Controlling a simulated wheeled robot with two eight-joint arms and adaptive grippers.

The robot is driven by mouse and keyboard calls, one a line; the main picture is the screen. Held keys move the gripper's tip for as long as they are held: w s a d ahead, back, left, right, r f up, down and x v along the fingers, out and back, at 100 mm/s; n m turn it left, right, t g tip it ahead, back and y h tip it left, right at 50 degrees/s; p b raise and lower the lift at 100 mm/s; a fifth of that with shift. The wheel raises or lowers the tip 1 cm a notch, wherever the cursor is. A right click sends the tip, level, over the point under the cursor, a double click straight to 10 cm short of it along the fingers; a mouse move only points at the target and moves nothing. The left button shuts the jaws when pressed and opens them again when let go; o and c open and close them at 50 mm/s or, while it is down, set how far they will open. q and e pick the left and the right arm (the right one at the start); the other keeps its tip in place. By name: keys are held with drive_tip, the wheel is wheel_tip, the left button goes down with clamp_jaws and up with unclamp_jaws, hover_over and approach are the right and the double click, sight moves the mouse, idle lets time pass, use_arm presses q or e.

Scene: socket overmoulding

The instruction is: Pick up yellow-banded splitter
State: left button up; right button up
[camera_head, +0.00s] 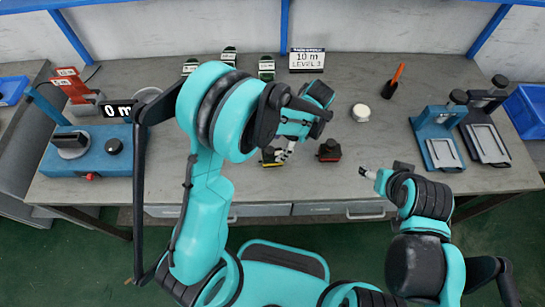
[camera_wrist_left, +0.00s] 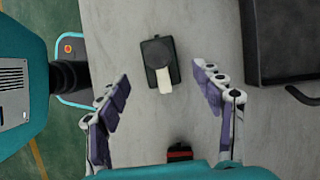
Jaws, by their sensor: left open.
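The yellow-banded splitter (camera_head: 268,158) is a small dark block with a yellow mark, on the grey worktop near its front edge. My left gripper (camera_head: 291,148) is over it and hides part of it in the head view. In the left wrist view a dark block (camera_wrist_left: 155,50) with a round top and a pale strip lies beyond the fingertips; I cannot see yellow on it.
A dark block with red (camera_head: 329,150) stands just right of the splitter. A blue device (camera_head: 88,150) is left; blue and black presses (camera_head: 436,140) are right. A dark box (camera_wrist_left: 280,45) borders the wrist view.

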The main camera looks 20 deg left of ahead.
sight(272, 154)
use_arm(q)
drive_tip(key=shift+b+x, duration=0.3)
drive_tip(key=shift+x, duration=0.75)
drive_tip(key=b+x, duration=0.2)
drive_tip(key=x, duration=0.2)
drive_tip(key=shift+a+f, duration=0.15)
drive_tip(key=shift+f, duration=0.15)
drive_tip(key=shift+r, duration=0.1)
drive_tip(key=shift+c, duration=0.6)
drive_tip(key=c, duration=1.2)
